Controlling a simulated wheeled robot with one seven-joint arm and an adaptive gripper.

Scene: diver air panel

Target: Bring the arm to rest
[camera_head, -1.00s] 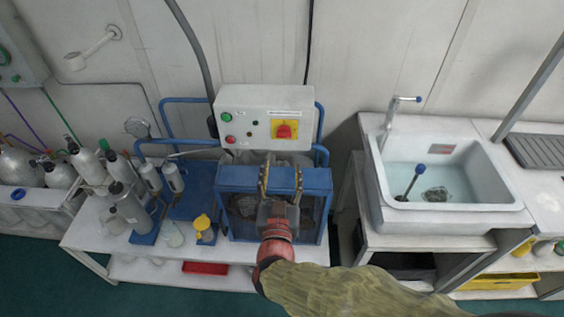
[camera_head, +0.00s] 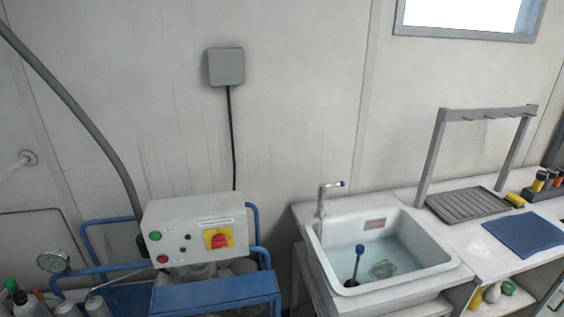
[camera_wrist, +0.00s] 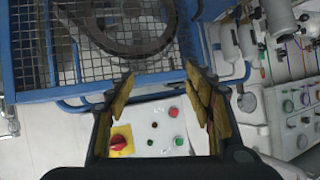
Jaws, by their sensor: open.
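My gripper (camera_wrist: 159,82) shows only in the wrist view, with its two yellow-padded fingers spread wide and nothing between them. Past the fingers is the white control box (camera_wrist: 152,112) with a red-on-yellow switch (camera_wrist: 120,142) and red and green buttons. The blue frame with its mesh guard (camera_wrist: 40,55) fills the upper left of that view. In the head view the same control box (camera_head: 190,212) stands at the lower left above the blue frame (camera_head: 215,292). My arm and gripper are outside the head view.
A sink (camera_head: 420,262) with water and a blue-topped plunger-like tool (camera_head: 357,262) stands to the right of the compressor. Farther right are a grey drying mat (camera_head: 468,205) and a blue cloth (camera_head: 523,232). A gauge (camera_head: 53,261) stands at the left. The wall above is largely bare.

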